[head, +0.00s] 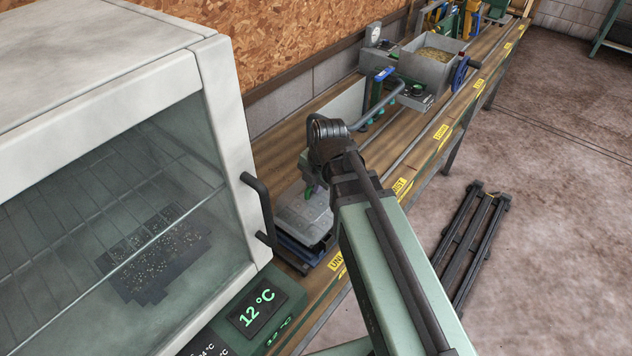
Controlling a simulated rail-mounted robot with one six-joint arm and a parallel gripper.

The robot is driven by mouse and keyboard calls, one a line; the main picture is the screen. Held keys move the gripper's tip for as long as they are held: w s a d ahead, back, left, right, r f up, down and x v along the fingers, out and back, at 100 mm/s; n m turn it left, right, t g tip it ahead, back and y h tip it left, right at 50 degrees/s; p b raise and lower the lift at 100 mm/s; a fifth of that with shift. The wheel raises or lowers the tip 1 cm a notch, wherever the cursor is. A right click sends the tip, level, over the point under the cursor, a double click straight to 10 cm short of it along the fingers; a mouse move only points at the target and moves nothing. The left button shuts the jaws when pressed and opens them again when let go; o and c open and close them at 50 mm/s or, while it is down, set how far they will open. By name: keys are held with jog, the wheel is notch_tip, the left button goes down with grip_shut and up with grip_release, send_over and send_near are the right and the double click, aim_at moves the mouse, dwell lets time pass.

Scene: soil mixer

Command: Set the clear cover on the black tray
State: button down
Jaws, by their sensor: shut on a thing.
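The clear cover (303,219) is a pale, see-through lid on the wooden bench, just right of the white cabinet's handle. My gripper (310,191) is above it, its green fingertips shut on the top of the cover. My arm hides the cover's right side. A black tray (297,254) shows as a dark edge under the near side of the cover. I cannot tell whether the cover touches its rim or hangs just above it. Another dark tray (150,267) with pale specks is behind the cabinet's glass door.
The white cabinet (216,100) with a dark handle (258,208) and a 12 °C display (257,308) fills the left. A soil-filled hopper (431,63) and other machines stand farther along the bench. A dark rack (470,240) lies on the floor at right.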

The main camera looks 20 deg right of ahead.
jog(key=c, duration=1.1)
grip_release()
jog(key=shift+o, duration=0.5)
jog(key=shift+o, duration=1.3)
notch_tip(320, 180, up, 8)
jog(key=s+p, duration=0.1)
jog(key=p, duration=0.6)
jog(key=shift+s+d+f, duration=0.15)
jog(key=shift+d+f, duration=0.1)
jog(key=shift+d, duration=0.15)
